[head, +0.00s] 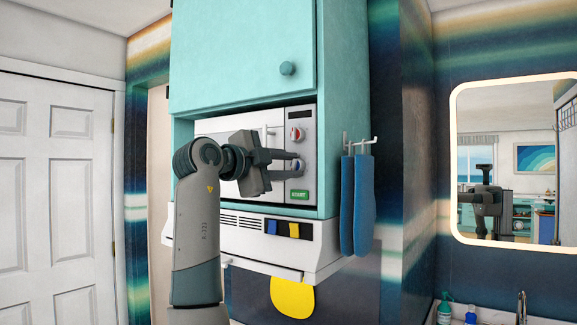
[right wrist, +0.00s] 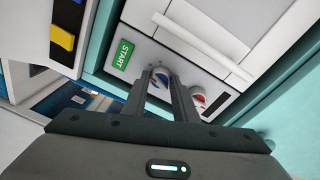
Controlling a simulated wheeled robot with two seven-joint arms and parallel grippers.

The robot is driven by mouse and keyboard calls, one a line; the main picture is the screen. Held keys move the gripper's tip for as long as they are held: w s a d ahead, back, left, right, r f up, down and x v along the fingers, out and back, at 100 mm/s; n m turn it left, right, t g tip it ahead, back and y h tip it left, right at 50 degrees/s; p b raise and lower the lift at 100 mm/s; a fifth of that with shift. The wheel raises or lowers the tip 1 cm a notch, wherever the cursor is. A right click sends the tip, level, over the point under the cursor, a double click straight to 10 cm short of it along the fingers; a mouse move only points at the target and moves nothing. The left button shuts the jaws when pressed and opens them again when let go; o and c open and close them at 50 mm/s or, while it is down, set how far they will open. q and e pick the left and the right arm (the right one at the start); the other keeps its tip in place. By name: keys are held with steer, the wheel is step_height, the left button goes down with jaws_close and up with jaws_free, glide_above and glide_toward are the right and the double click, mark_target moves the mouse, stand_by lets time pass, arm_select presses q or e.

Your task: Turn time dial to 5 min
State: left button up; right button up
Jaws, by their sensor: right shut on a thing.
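A white microwave (head: 218,127) sits in a teal cabinet. Its right-hand panel has an upper dial (head: 297,134) and a lower dial (head: 299,172), with a green START button (head: 299,194) below. My right gripper (head: 298,160) reaches in from the left and is shut on the lower dial, which is partly hidden by the fingers. In the right wrist view the held dial (right wrist: 160,76) shows between the fingertips, close to the START button (right wrist: 123,54). The upper dial (right wrist: 199,98) lies just beyond the other finger. The dial markings are too small to read. My left gripper is not in view.
The microwave door handle (right wrist: 202,35) is near the dials. A teal cupboard door (head: 245,50) is above. A white hood with blue and yellow items (head: 294,230) is below. Blue mitts (head: 357,205) hang from hooks to the right. A mirror (head: 500,130) shows a robot reflection.

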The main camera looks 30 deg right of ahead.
steer(key=shift+f+m, duration=0.1)
steer(key=shift+m, duration=0.4)
steer(key=o, duration=1)
steer(key=shift+b+v, duration=0.35)
steer(key=shift+v, duration=0.45)
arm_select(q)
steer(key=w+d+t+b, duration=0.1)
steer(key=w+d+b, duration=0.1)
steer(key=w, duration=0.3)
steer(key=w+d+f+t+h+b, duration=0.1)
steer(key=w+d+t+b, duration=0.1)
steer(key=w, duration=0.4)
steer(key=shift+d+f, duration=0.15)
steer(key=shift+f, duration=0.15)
arm_select(e)
steer(key=shift+r+v, duration=0.15)
steer(key=shift+v, duration=3.8)
steer(key=shift+r+v, duration=0.2)
steer(key=shift+v, duration=3.75)
